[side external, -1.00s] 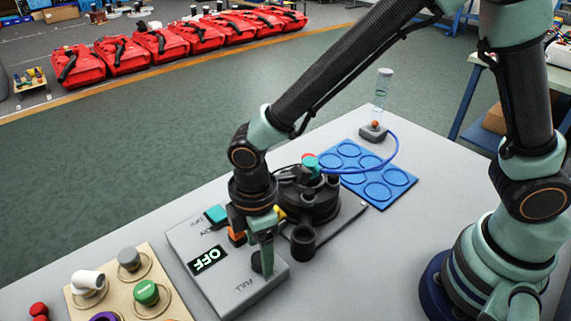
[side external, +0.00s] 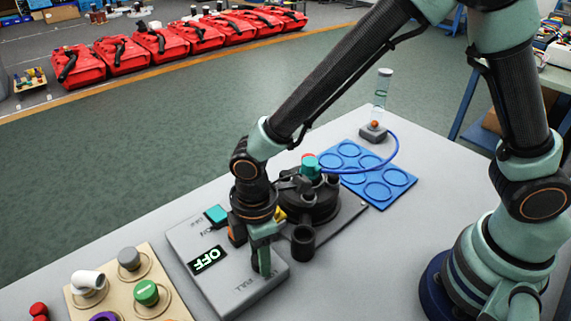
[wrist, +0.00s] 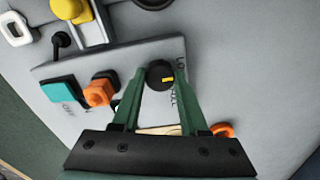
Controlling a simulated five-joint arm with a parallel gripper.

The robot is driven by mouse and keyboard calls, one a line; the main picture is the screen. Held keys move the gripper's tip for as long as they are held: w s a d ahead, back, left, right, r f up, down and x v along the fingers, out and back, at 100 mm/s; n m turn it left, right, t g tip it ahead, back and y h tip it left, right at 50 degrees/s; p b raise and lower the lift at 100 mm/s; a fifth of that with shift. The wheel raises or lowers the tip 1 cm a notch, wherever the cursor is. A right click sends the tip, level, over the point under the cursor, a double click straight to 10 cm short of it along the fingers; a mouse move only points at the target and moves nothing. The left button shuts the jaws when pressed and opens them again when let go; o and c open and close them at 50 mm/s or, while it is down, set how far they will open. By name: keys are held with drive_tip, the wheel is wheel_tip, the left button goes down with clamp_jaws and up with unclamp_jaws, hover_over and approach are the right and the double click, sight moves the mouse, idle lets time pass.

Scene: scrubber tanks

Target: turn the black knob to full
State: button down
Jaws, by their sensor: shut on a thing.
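The black knob (wrist: 159,72) sits on the grey control box (side external: 226,283) and shows in the wrist view between my green fingers. Its yellow mark points right, towards the space between the LO and FULL lettering. In the side view the knob is mostly hidden behind a finger. My gripper (wrist: 160,82) is shut on the knob; it also shows in the side view (side external: 261,258), pointing down at the box's front end. The box's display (side external: 207,260) reads OFF.
A teal button (side external: 215,214) and an orange control (wrist: 100,91) are on the same box. A beige board (side external: 120,292) with several knobs lies at left. A blue tray (side external: 367,174) is further back.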

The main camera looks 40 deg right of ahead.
drive_tip(key=m, duration=0.5)
drive_tip(key=shift+m, duration=0.4)
drive_tip(key=m, duration=0.5)
drive_tip(key=shift+m, duration=0.4)
drive_tip(key=shift+c, duration=2.2)
unclamp_jaws()
wheel_tip(320, 180, up, 12)
